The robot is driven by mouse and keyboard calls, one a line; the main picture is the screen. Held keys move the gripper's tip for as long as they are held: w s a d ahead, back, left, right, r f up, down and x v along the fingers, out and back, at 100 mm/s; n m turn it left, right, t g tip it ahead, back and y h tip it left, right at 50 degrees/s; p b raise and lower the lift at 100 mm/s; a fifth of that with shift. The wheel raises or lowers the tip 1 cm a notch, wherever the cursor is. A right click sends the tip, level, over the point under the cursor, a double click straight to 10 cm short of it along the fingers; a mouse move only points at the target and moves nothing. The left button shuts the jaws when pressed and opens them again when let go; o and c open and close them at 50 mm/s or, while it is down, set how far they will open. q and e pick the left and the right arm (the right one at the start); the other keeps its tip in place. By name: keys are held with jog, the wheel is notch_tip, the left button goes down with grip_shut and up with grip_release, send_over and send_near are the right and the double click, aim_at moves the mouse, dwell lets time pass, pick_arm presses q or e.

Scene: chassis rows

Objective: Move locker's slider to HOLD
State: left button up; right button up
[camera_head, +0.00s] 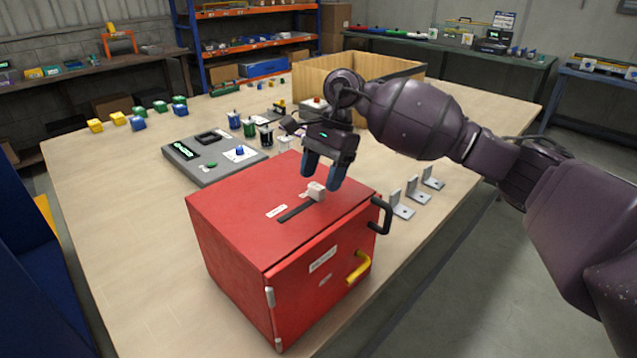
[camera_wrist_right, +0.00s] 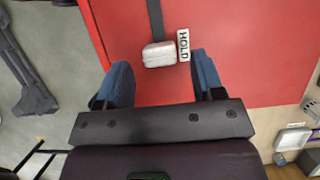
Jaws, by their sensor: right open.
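The locker (camera_head: 235,205) is a red box on the table, with a dark slot (camera_head: 294,212) in its top. The slider's white knob (camera_head: 316,191) sits at the far end of the slot. In the right wrist view the knob (camera_wrist_right: 158,54) is at the slot's end, right beside the HOLD label (camera_wrist_right: 183,45). My right gripper (camera_head: 322,176) is above the knob, fingers pointing down. It is open, and the wrist view shows the knob between and just beyond the blue fingertips, with gaps on both sides. My left gripper is not in view.
The locker has a black handle (camera_head: 381,216) and a yellow handle (camera_head: 359,267). A grey panel (camera_head: 205,172) lies behind it, metal brackets (camera_head: 402,206) stand to the right, and a wooden crate (camera_head: 400,72) is at the back.

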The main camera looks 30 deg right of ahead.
jog(key=v, duration=0.8)
jog(key=shift+r, duration=0.15)
jog(key=shift+s, duration=0.1)
